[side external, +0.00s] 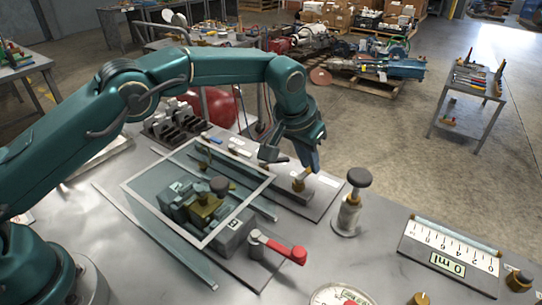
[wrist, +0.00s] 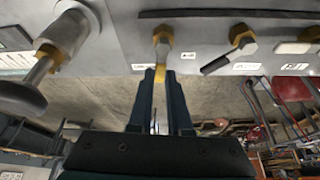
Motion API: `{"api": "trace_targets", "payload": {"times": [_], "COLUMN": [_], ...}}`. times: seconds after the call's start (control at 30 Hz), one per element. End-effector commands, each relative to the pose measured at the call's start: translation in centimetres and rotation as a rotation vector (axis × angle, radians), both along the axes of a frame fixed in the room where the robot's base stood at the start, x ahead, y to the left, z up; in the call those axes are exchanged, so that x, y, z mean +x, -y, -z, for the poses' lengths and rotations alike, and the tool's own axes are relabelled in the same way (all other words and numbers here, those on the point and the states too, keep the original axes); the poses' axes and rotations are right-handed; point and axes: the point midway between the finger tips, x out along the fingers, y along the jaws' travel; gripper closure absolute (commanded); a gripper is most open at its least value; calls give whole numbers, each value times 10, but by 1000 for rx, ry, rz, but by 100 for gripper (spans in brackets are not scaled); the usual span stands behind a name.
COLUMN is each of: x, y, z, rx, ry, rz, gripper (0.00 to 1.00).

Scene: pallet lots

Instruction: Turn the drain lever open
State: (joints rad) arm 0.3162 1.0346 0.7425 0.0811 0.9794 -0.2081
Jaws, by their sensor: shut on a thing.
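My gripper (side external: 312,168) points down at a small brass valve (side external: 298,185) on a dark plate.
A clear-topped frame (side external: 150,207) covers a block assembly left of my gripper. A black-knobbed metal cylinder (side external: 347,215) stands close to the right. A scale panel (side external: 450,255) lies farther right.

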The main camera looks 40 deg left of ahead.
Motion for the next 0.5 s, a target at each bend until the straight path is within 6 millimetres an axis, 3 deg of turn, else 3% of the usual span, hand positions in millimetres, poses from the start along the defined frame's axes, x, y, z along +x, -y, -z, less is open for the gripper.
{"api": "trace_targets", "payload": {"times": [0.2, 0.5], "x": [0, 0], "y": [-4, -5], "z": [0, 0], "rx": [1, 0], "ry": [1, 0], "rz": [-134, -158], "gripper": [100, 100]}}
